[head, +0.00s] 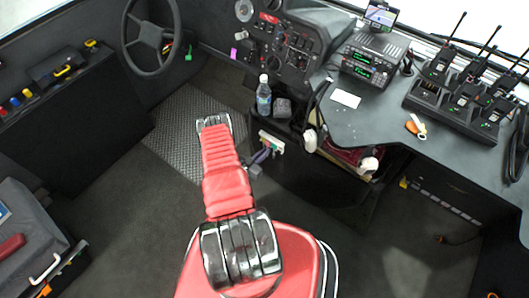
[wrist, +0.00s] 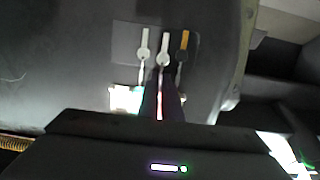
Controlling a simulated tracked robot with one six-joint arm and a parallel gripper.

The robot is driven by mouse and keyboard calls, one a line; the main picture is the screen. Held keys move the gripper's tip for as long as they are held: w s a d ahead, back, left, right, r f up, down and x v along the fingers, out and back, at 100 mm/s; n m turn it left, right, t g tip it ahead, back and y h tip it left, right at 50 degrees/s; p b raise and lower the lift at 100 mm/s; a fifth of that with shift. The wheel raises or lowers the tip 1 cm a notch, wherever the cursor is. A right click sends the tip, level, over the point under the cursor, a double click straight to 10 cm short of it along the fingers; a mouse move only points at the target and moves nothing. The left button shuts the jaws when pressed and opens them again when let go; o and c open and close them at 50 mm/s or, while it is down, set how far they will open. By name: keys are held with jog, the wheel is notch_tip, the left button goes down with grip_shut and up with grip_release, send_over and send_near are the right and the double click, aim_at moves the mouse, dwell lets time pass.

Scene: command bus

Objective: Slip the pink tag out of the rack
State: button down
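The rack (head: 271,141) is a small pale holder with coloured bits on the front of the dark console, below the water bottle. My gripper (head: 264,153) is right at its front. In the wrist view my two dark fingers (wrist: 162,98) point at the rack, close together with a narrow gap. A thin pink strip (wrist: 159,106) shows in this gap and seems to be the pink tag. The fingers hide most of it, and I cannot tell whether they press on it. Pale parts of the rack (wrist: 125,98) show beside the fingers.
Keys with two white tags and an orange tag (wrist: 184,40) hang on a panel by the fingers in the wrist view. A water bottle (head: 264,96) stands above the rack. A radio charger (head: 466,100) is on the right desk. The floor is clear.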

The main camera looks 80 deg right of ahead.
jog(key=shift+w+a, duration=0.3)
jog(key=shift+a, duration=0.35)
dwell(0.4)
jog(key=v, duration=0.3)
jog(key=f+v, duration=0.1)
jog(key=v, duration=0.1)
jog(key=shift+w+a, duration=0.15)
jog(key=shift+a, duration=0.3)
dwell(0.4)
